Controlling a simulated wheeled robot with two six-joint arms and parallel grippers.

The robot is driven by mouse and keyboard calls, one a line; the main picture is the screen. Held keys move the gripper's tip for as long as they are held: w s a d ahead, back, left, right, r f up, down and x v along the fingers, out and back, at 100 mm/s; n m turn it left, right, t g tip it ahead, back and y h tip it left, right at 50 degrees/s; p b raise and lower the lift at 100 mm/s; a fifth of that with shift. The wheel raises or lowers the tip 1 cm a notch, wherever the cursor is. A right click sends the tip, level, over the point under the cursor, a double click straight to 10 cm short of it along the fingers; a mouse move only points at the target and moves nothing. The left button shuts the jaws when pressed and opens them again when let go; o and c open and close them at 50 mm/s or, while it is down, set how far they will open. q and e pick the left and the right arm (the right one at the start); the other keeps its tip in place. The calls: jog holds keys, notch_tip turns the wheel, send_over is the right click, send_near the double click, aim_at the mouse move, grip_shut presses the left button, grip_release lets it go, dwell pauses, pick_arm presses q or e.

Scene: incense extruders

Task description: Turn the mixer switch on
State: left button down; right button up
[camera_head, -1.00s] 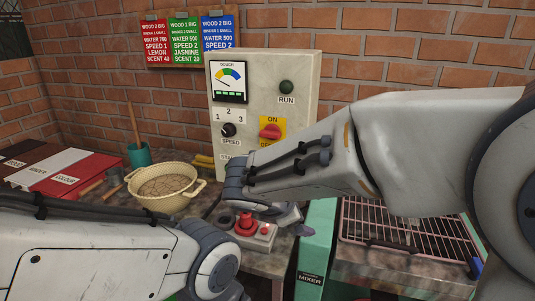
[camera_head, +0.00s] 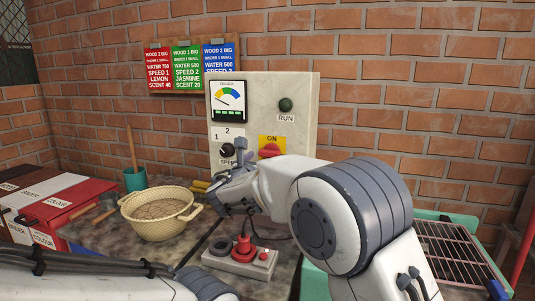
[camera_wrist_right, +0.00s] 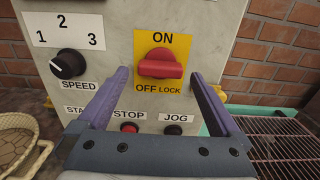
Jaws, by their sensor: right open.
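The mixer switch is a red knob (camera_head: 270,150) on a yellow plate marked ON above and OFF LOCK below, on the pale control panel (camera_head: 300,125). In the right wrist view the knob (camera_wrist_right: 160,63) lies roughly crosswise. My right gripper (camera_wrist_right: 161,78) is open there, one purple finger on each side of the knob's plate, and holds nothing. Contact with the knob cannot be told. In the head view my right gripper (camera_head: 243,160) is in front of the panel, and my arm hides the panel's lower part. My left arm shows at bottom left; its gripper is out of view.
A black SPEED dial (camera_wrist_right: 68,64) is left of the switch; STOP (camera_wrist_right: 129,127) and JOG buttons are below. A beige bowl (camera_head: 158,225) and a box with red buttons (camera_head: 243,247) stand on the bench. A wire rack (camera_head: 455,252) is at right.

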aim_at(269, 155)
jog(key=shift+x, duration=1.55)
jog(key=c, duration=1.2)
jog(key=shift+f+m+b, duration=0.25)
jog(key=shift+m+b, duration=0.25)
jog(key=shift+b, duration=0.25)
jog(key=shift+m+b, duration=8.4)
jog(key=shift+b, duration=0.3)
jog(key=shift+r, duration=0.1)
